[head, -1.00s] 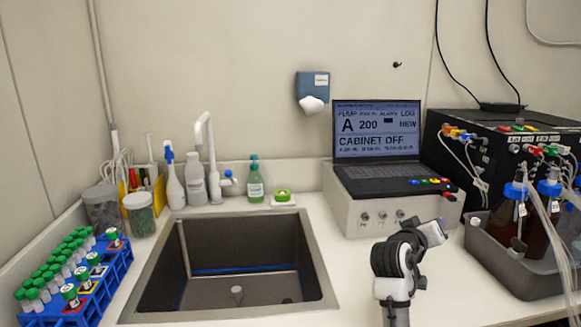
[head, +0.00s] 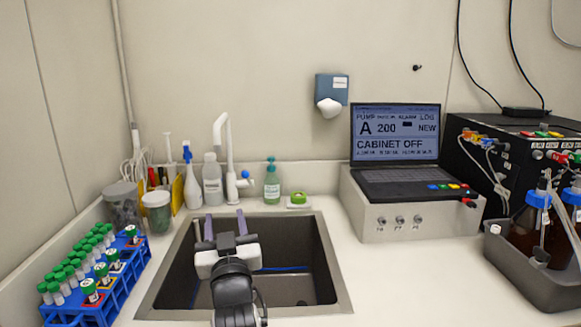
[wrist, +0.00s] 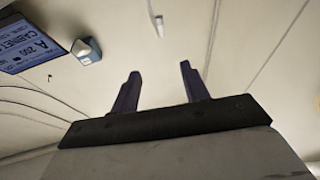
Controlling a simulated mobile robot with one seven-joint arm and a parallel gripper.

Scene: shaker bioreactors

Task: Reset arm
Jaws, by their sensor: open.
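My gripper (head: 224,226) is over the sink (head: 322,262) in the head view, its two purple fingers pointing away from me toward the faucet. The fingers are apart with nothing between them. In the wrist view, my gripper (wrist: 158,88) shows both dark fingers spread and empty against the pale wall. My arm is bent, with the forearm at the bottom middle of the head view. Whether the fingers are above the sink's back edge or inside it is hard to tell.
A blue tube rack (head: 118,287) stands at left, a laptop (head: 396,146) on a white box (head: 412,227) at right. Bottles stand in a grey tray (head: 548,285) at far right. A faucet (head: 226,160), soap bottle (head: 272,184) and spray bottle (head: 190,182) line the back.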

